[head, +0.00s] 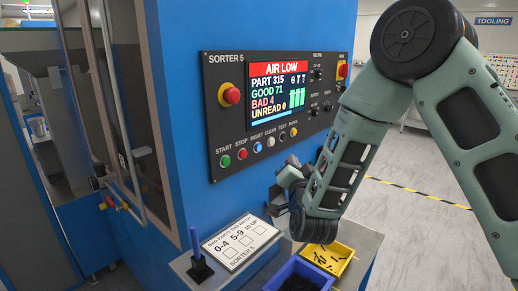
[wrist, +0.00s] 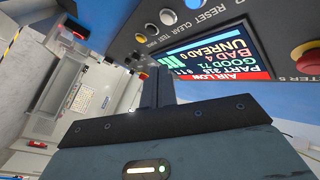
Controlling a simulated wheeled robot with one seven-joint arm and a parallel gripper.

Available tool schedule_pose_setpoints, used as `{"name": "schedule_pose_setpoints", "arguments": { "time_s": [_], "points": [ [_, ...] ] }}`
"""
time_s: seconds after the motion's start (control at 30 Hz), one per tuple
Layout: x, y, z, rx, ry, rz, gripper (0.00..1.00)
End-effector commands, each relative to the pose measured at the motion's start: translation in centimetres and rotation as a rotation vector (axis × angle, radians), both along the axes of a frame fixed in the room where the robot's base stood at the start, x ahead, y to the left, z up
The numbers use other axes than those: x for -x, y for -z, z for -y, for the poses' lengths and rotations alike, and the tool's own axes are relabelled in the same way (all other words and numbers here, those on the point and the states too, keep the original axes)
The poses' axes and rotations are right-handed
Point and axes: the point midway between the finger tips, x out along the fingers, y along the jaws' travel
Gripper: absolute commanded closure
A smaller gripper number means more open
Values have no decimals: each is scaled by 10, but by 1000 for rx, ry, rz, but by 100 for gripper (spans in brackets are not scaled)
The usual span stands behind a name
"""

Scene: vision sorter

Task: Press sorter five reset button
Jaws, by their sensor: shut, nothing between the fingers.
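The SORTER 5 control panel (head: 232,120) is on the blue machine in the head view. Its blue reset button (head: 257,147) sits in the lower row, between the red stop button (head: 242,153) and the white clear button (head: 270,141). In the wrist view the blue reset button (wrist: 195,3) is at the top edge, partly cut off, by the upside-down RESET label. My gripper (head: 292,163) is below and right of the button row in the head view, apart from the reset button. Its fingers (wrist: 157,78) are shut and empty in the wrist view.
A red emergency stop (head: 230,95) is left of the screen (head: 280,92), which reads AIR LOW.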

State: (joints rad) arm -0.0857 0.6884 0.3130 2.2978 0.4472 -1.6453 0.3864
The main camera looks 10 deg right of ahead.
Motion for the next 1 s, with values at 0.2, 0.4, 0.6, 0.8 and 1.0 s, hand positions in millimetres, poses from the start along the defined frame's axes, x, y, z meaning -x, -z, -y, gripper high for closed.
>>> {"name": "schedule_pose_setpoints", "arguments": {
  "time_s": [0.2,0.4,0.6,0.8,1.0],
  "points": [
    [-8,-1,-6,-1,-1,1,100],
    [-29,-2,-22,-1,-2,0,100],
    [-51,-1,-38,-1,-2,0,100],
    [-66,1,-49,0,-2,0,100],
    [-71,0,-52,0,-1,-1,100]
  ]
}}
